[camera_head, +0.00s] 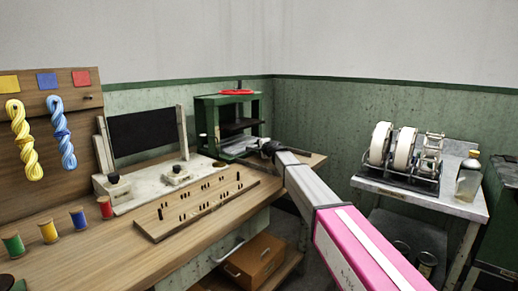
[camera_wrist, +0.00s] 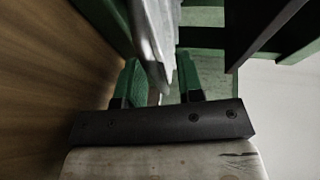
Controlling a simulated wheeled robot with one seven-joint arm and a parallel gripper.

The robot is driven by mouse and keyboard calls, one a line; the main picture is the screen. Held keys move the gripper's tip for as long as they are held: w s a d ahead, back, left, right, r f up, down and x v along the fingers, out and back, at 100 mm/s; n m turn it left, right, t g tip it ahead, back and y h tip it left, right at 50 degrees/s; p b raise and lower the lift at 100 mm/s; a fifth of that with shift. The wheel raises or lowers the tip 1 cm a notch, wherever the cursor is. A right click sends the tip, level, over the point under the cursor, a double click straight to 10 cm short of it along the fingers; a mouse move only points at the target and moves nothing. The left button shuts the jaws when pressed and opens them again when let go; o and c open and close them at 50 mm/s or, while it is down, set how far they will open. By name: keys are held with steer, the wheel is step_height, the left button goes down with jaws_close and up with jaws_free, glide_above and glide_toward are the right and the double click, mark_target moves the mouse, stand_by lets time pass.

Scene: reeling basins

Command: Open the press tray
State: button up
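The press is a green frame (camera_head: 201,118) with a red handwheel (camera_head: 238,92) on top, standing at the back end of the wooden bench. A pale grey metal tray (camera_head: 238,145) shows low in its front. My gripper (camera_head: 268,148) is at the tray's right front, at the end of my arm. In the wrist view my gripper (camera_wrist: 160,80) has its two green fingers apart, with a pale metal edge (camera_wrist: 155,40), apparently part of the tray, running between them. I see no clear grip on it. The tray's handle cannot be made out.
A pegged wooden board (camera_head: 200,205) and a white stand with a dark panel (camera_head: 145,130) lie left of my arm. Thread spools (camera_head: 78,218) stand at the bench's left. A side table (camera_head: 430,198) with a roller machine (camera_head: 402,158) and a bottle (camera_head: 468,178) stands right.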

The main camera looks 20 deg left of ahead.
jaws_close()
steer(key=s+d, duration=0.3)
steer(key=d, duration=0.4)
steer(key=s+d, duration=0.3)
steer(key=d, duration=0.5)
steer(key=s+d, duration=0.3)
steer(key=d, duration=0.5)
steer(key=shift+s+d, duration=0.1)
steer(key=shift+s, duration=0.25)
jaws_free()
steer(key=v, duration=1)
steer(key=shift+s+d, duration=0.2)
steer(key=shift+d, duration=0.1)
